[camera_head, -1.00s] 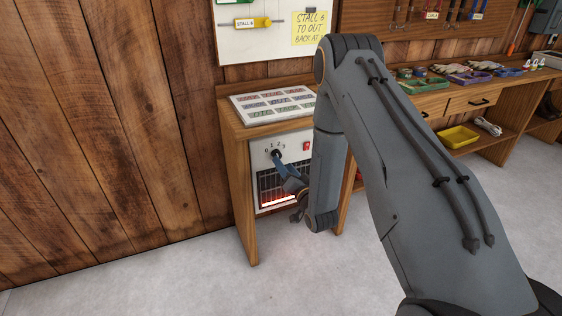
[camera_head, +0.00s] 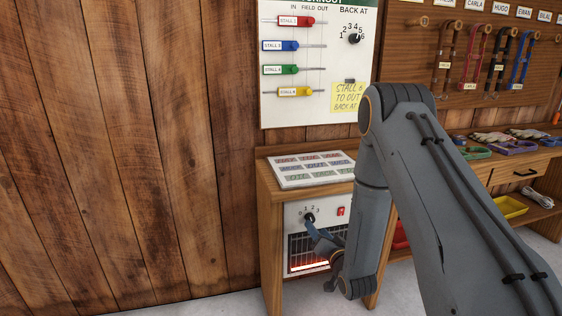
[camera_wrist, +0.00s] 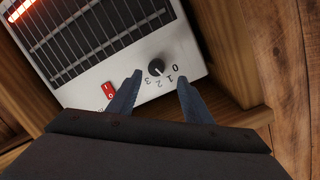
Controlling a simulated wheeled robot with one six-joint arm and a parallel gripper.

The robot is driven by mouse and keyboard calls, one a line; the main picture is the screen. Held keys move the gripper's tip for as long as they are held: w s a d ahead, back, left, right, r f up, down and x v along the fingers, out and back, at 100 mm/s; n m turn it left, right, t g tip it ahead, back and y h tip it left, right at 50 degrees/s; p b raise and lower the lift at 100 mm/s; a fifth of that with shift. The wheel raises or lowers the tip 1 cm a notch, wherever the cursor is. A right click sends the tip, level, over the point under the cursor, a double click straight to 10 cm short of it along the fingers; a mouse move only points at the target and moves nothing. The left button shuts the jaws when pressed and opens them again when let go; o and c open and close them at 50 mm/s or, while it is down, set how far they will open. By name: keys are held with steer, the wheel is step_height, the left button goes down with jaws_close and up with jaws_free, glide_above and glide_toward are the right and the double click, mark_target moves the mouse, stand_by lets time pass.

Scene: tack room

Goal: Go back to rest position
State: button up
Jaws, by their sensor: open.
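My gripper (camera_wrist: 157,92) is open in the wrist view, with its two blue-grey fingers on either side of a black dial (camera_wrist: 156,67). No contact with the dial shows there. The dial is on a white heater (camera_wrist: 92,80) marked 0 to 3. In the head view my arm hangs in front of the heater (camera_head: 299,220), and my gripper (camera_head: 312,232) is close to the dial (camera_head: 309,217). The heater's bars glow orange-red behind a dark grille. A red switch (camera_head: 341,211) is on the heater's panel; it also shows in the wrist view (camera_wrist: 109,90).
The heater sits inside a wooden cabinet (camera_head: 270,215) with a colour-patched board (camera_head: 312,169) on top. A white stall board (camera_head: 312,112) with sliders hangs above. A wooden bench (camera_head: 535,156) with a yellow tray (camera_head: 510,207) stands right. Plank wall is at left.

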steer(key=s+a+r+n+g+h, duration=0.2)
steer(key=s+a+r+n+g, duration=0.15)
steer(key=s+r+g, duration=0.55)
steer(key=s+r+n+g+h+p, duration=0.15)
steer(key=s+r+g, duration=0.35)
steer(key=s, duration=1.1)
steer(key=s+r+n+g+y, duration=0.15)
steer(key=s+r, duration=0.55)
steer(key=s, duration=0.9)
steer(key=d+r+m+h+p, duration=0.1)
steer(key=d+r+m+p, duration=0.1)
steer(key=d+r+p, duration=0.6)
steer(key=shift+w+r+h+p, duration=0.2)
steer(key=shift+w+h+p, duration=0.1)
steer(key=shift+p, duration=3.4)
steer(key=shift+g, duration=0.25)
